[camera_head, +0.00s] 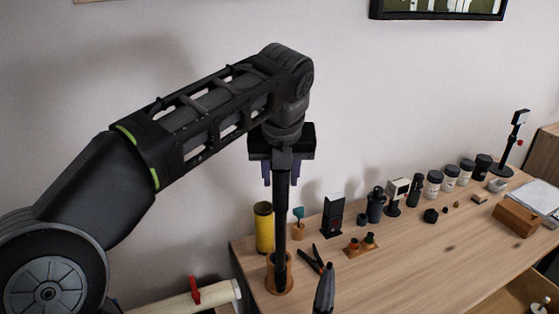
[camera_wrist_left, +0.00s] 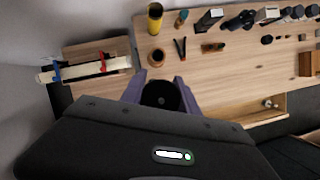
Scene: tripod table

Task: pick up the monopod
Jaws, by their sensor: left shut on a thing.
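The monopod is a slim black pole (camera_head: 281,215) standing upright in the head view. My left gripper (camera_head: 281,170) comes down from above and is shut on its upper end. In the left wrist view, the monopod's round dark top (camera_wrist_left: 161,96) sits between the purple fingers of the left gripper (camera_wrist_left: 160,90). The pole's lower end overlaps a round wooden holder (camera_head: 270,285) at the table's left end. I cannot tell whether the tip is inside the holder or in front of it. The holder (camera_wrist_left: 158,57) also shows in the left wrist view.
Several jars and devices line the table's back. A pale roll with a red clamp (camera_head: 195,290) lies left of the table.

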